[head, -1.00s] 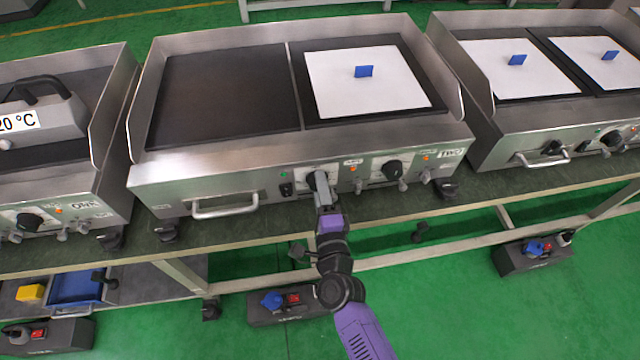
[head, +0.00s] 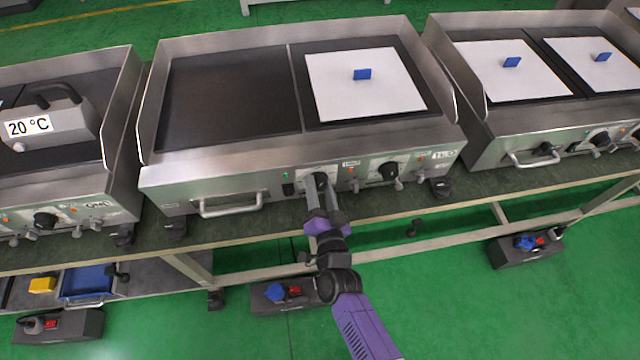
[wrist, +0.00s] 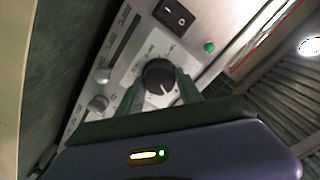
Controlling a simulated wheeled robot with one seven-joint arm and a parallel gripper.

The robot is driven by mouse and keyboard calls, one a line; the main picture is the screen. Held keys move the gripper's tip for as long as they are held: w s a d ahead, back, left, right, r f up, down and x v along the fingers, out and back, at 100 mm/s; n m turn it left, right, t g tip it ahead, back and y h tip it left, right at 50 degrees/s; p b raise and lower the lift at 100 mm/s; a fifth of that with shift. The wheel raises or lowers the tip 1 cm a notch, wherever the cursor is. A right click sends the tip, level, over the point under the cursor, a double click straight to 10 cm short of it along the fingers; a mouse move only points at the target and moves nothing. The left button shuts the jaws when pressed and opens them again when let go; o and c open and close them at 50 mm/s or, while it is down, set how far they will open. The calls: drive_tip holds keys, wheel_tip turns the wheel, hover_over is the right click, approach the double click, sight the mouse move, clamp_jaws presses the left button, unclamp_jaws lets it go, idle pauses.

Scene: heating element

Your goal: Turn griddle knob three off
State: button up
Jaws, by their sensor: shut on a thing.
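The middle griddle, marked TWO, has two black knobs on its steel front panel. My gripper (head: 321,184) is at the left knob (wrist: 158,75), with its fingers on either side of it and shut on it. In the wrist view my gripper (wrist: 160,84) reaches up to the knob, whose white pointer line faces the lower right. In the head view my fingers mostly cover this knob. The right knob (head: 388,171) of the same griddle stands free.
A black rocker switch (wrist: 174,13) and a lit green lamp (wrist: 209,46) sit beside the held knob. A steel handle (head: 228,206) sticks out further left. Smaller metal knobs (wrist: 98,103) are close by. A white plate with a blue grip (head: 362,75) lies on the right cooking surface.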

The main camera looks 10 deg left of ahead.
drive_tip(key=n+p, duration=0.1)
drive_tip(key=n, duration=0.4)
drive_tip(key=shift+p, duration=0.3)
idle(0.4)
drive_tip(key=o, duration=1.4)
drive_tip(key=shift+c, duration=0.2)
drive_tip(key=v, duration=0.8)
drive_tip(key=shift+p, duration=0.3)
drive_tip(key=shift+a, duration=0.1)
